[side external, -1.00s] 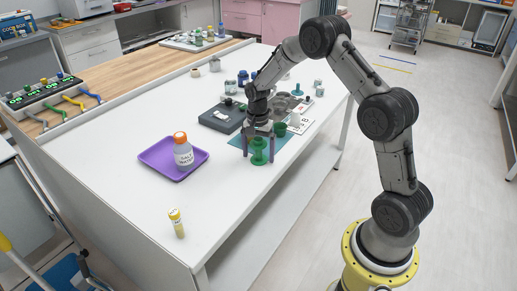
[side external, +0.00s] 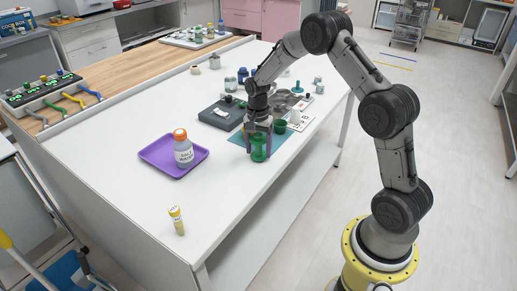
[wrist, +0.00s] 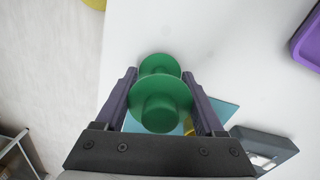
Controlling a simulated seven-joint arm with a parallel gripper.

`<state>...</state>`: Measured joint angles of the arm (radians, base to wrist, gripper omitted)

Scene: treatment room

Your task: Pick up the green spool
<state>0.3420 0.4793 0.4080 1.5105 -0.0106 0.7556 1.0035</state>
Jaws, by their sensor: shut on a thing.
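The green spool (side external: 260,153) stands near the front edge of the white table, by the teal mat (side external: 268,139). My gripper (side external: 259,151) is over it with a finger on each side, shut on it. In the wrist view the spool (wrist: 160,100) shows its round flange and hub between the two dark fingers of my gripper (wrist: 160,90). I cannot tell whether the spool's base touches the table. Another green piece (side external: 280,126) stands just behind it on the mat.
A purple tray (side external: 152,153) with a salt water bottle (side external: 183,150) lies to the left. A dark scale-like device (side external: 222,114) sits behind the mat. White table between tray and tube is clear.

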